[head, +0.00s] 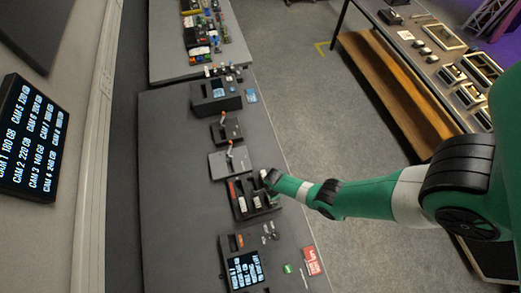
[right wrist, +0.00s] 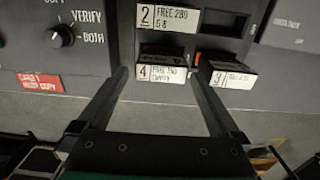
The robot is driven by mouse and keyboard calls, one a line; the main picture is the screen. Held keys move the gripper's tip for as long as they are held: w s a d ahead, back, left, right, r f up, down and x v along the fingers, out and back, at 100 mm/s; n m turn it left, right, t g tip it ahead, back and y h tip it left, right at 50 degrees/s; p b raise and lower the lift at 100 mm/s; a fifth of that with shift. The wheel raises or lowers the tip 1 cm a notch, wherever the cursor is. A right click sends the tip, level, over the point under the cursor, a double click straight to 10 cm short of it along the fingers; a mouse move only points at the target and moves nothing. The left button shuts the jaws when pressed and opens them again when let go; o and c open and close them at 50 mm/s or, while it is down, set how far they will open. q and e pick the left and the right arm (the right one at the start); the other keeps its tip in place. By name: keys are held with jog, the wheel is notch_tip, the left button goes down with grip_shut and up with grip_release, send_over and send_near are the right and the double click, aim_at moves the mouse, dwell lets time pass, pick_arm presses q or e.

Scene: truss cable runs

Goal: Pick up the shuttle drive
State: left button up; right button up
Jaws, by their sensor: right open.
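My right gripper (head: 268,177) reaches in from the right over a dark drive station (head: 240,207) on the long grey bench. In the right wrist view its two fingers (right wrist: 160,76) are apart, with nothing held between them. Between and just beyond the tips is a dark drive with a white label "4" (right wrist: 162,73). A drive labelled "3" (right wrist: 228,79) is by the right fingertip, and one labelled "2", "FREE 280 GB" (right wrist: 167,20), lies above. I cannot tell which drive is the shuttle drive. My left gripper is not in view.
A knob (right wrist: 62,37) marked "VERIFY" and "BOTH" and a red label (right wrist: 40,83) are left of the fingers. A wall screen (head: 33,137) lists camera sizes. A small screen (head: 245,270) stands nearer. The bench's left side (head: 175,190) is clear.

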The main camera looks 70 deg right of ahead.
jog(key=shift+f, duration=0.1)
notch_tip(320, 180, down, 5)
jog(key=b, duration=0.5)
jog(key=shift+w+d+f, duration=0.1)
jog(key=shift+d+f, duration=0.05)
jog(key=shift+f, duration=0.05)
jog(key=shift+r, duration=0.15)
jog(key=shift+c, duration=0.3)
jog(key=c, duration=1.4)
